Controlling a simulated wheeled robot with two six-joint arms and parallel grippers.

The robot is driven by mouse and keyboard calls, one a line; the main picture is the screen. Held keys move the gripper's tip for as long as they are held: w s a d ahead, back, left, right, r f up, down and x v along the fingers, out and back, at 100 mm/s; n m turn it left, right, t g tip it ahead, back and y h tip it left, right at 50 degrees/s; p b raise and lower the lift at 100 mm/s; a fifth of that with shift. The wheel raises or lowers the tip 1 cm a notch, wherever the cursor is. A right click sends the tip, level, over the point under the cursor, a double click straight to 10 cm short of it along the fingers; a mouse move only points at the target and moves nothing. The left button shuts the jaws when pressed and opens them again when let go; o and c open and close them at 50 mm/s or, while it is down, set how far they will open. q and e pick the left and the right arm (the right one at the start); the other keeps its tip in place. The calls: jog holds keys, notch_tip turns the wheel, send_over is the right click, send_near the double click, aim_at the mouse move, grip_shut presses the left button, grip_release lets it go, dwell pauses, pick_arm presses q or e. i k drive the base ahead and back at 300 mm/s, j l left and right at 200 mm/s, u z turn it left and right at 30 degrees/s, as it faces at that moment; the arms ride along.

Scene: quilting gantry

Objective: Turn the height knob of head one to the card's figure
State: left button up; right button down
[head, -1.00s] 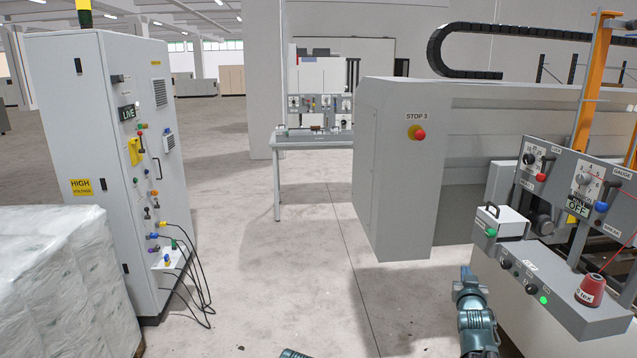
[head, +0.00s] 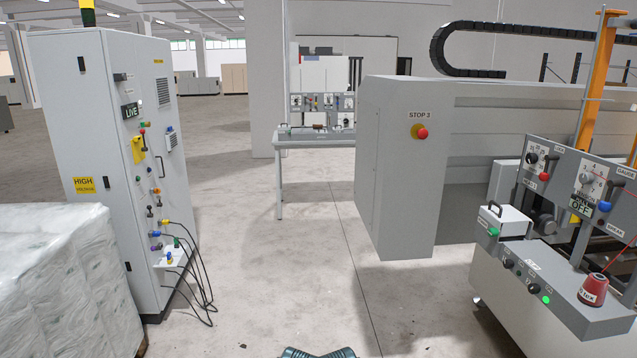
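A grey control panel on the machine head (head: 565,185) stands at the right. It carries a black knob (head: 532,158) on a white scale plate and another dark knob (head: 584,178) on a second plate. A similar panel (head: 322,103) with knobs stands far off behind a table. No card with a readable figure shows. Only teal parts of my arms show at the bottom edge; neither gripper's fingertips are visible.
A grey machine housing with a red stop button (head: 422,133) stands right of centre. An electrical cabinet (head: 100,170) with hanging cables is at the left, behind a wrapped pallet (head: 65,275). A grey table (head: 315,143) stands farther back. The floor between is clear.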

aim_at(531, 158)
jog(key=z, duration=1.4)
